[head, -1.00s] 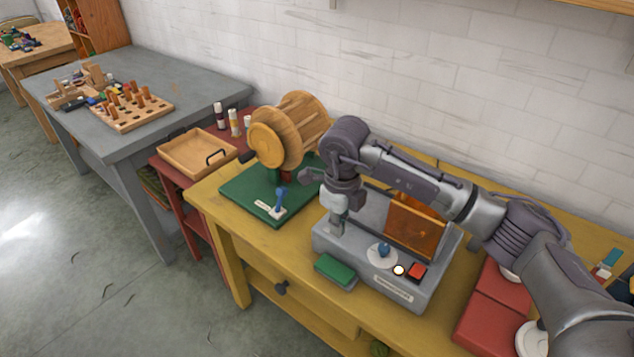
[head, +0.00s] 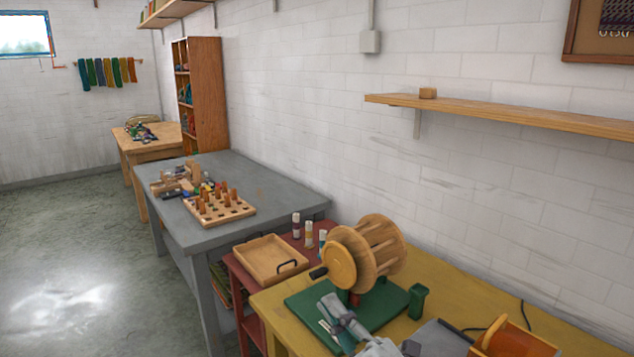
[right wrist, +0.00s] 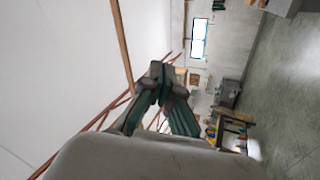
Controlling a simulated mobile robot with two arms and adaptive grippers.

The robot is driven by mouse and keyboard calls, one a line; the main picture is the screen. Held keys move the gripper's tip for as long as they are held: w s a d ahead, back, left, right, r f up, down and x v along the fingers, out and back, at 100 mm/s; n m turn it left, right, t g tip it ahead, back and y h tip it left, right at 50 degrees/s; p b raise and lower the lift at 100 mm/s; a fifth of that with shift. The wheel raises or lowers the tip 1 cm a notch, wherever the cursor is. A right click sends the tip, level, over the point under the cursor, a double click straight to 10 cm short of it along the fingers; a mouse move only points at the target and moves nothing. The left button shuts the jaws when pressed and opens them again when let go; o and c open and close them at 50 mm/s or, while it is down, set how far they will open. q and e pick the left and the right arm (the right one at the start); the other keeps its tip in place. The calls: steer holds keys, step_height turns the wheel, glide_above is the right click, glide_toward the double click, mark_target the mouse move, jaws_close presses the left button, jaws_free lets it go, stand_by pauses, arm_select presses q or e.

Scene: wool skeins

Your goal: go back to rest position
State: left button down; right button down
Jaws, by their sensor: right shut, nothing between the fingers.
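My right gripper (head: 335,312) shows at the bottom of the head view, in front of the green base of the wooden winder (head: 362,255). It is shut and empty. In the right wrist view its dark fingers (right wrist: 158,72) meet at the tips, with the room seen sideways behind them. Only a small part of my right arm shows below the gripper. My left gripper is not in view.
The yellow table (head: 268,308) carries the winder and, at lower right, a machine with an orange-brown wooden part (head: 512,340). A wooden tray (head: 270,260) sits on a red table. A grey table (head: 270,200) holds a peg board (head: 218,208). Open floor lies left.

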steer(key=d+f+m+t+h, duration=0.1)
steer(key=d+f+m+h, duration=0.7)
steer(key=d+m+h, duration=0.3)
steer(key=s+d+f+m+g+h, duration=0.2)
steer(key=s+d+f+m+g, duration=0.15)
steer(key=f, duration=0.35)
steer(key=s+d+f+m+g+h, duration=0.2)
steer(key=s+d+f+m+g, duration=0.15)
steer(key=f, duration=0.35)
steer(key=s+f+m+g, duration=0.1)
steer(key=s+f+g, duration=0.35)
steer(key=s, duration=0.45)
steer(key=s+f+m+g, duration=0.1)
steer(key=s+f+g, duration=0.35)
steer(key=s, duration=0.45)
step_height(320, 180, down, 26)
steer(key=r, duration=0.1)
steer(key=s+d+f+g, duration=0.2)
steer(key=s+d+f, duration=0.1)
steer(key=s+f, duration=1.4)
steer(key=shift+s+f, duration=0.15)
steer(key=shift+s, duration=0.1)
